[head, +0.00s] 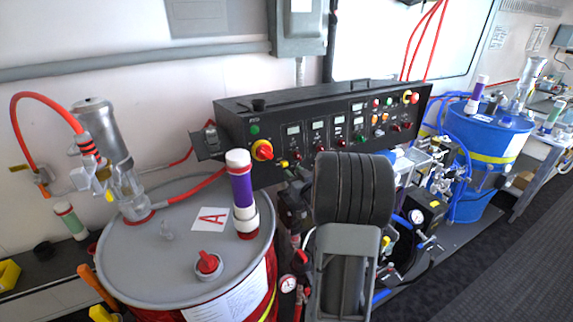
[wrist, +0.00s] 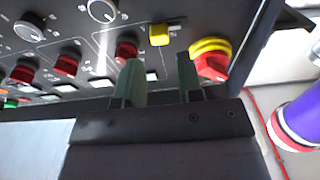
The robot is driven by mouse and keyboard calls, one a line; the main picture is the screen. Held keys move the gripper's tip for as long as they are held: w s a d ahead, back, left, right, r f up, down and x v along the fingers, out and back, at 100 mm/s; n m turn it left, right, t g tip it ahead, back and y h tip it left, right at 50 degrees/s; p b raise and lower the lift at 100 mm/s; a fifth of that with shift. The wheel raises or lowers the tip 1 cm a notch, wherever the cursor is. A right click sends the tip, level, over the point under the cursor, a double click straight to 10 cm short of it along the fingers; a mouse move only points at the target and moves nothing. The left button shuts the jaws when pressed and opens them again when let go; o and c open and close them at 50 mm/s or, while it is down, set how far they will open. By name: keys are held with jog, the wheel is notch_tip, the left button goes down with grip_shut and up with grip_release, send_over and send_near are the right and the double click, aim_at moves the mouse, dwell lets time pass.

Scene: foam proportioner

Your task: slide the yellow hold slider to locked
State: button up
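The yellow hold slider (wrist: 160,35) is a small yellow block on the dark control panel, in the upper middle of the wrist view. A small yellow spot that looks like it (head: 283,163) shows in the head view, right of the red and yellow knob. My gripper (wrist: 159,62) is open and empty, its two green fingers pointing at the panel. The slider lies beyond the fingertips, roughly in line with the gap between them. I cannot tell whether either finger touches the panel. In the head view my own arm hides the gripper.
The red and yellow rotary knob (wrist: 210,58) is close to the right finger, and a red button (wrist: 126,50) is by the left finger. The control panel (head: 228,122) stands behind a grey-topped drum (head: 150,250) carrying a purple-banded cylinder (head: 242,190). A blue drum (head: 485,135) stands at right.

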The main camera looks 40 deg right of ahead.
aim_at(285, 165)
jog(key=shift+w+d+p, duration=0.2)
jog(key=shift+w+p, duration=0.1)
jog(key=shift+w, duration=1.05)
jog(key=shift+w+d+p, duration=0.15)
jog(key=shift+w+p, duration=0.1)
jog(key=shift+w, duration=1.1)
jog(key=shift+c, duration=0.2)
grip_shut()
